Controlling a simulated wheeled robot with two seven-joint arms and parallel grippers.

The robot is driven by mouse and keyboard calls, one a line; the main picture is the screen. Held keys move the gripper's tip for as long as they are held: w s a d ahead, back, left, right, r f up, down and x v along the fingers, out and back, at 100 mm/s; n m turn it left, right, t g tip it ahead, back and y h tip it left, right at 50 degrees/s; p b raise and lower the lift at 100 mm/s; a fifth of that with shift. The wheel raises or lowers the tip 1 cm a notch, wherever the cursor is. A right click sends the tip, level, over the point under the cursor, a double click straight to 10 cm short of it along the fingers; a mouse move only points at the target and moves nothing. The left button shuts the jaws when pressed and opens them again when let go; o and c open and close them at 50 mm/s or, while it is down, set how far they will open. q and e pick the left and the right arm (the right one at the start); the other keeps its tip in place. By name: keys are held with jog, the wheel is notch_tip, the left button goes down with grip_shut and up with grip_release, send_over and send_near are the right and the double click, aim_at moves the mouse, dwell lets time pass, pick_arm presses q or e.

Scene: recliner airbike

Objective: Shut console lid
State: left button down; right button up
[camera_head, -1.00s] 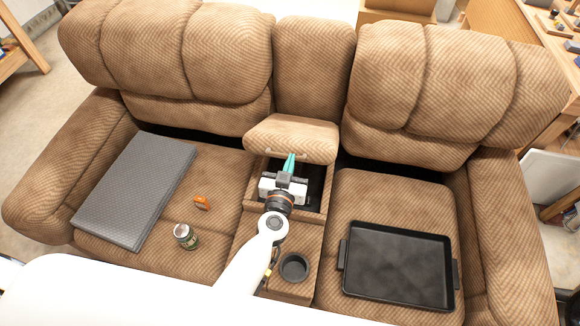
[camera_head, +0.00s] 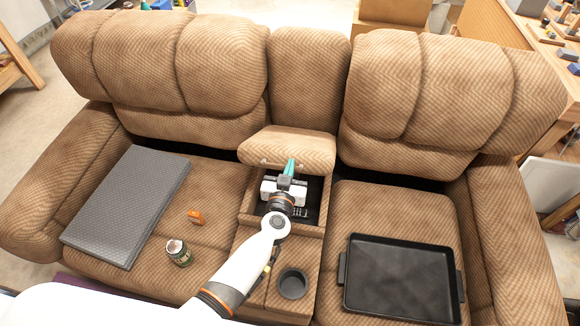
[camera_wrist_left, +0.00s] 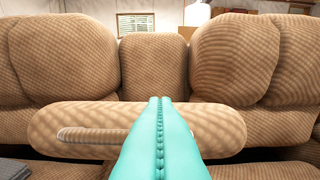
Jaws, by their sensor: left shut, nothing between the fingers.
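The console lid (camera_head: 290,147) is a padded brown block, raised at the back of the open console (camera_head: 313,228) between the two seats. Its underside edge faces forward. My left gripper (camera_head: 290,166) has teal fingers, shut and empty, over the open compartment and just in front of the lid. In the left wrist view the shut fingers (camera_wrist_left: 160,110) point at the lid (camera_wrist_left: 215,128), which spans behind them. I cannot tell whether the fingertips touch it. A dark item with small buttons shows inside the compartment, partly hidden by my gripper. My right gripper is not in view.
A cup holder (camera_head: 293,284) is in the console front. On the left seat are a grey foam slab (camera_head: 128,205), an orange item (camera_head: 196,217) and a can (camera_head: 179,252). A black tray (camera_head: 400,278) lies on the right seat. Backrests stand behind the lid.

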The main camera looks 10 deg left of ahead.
pick_arm(q)
jog(key=shift+f, duration=0.1)
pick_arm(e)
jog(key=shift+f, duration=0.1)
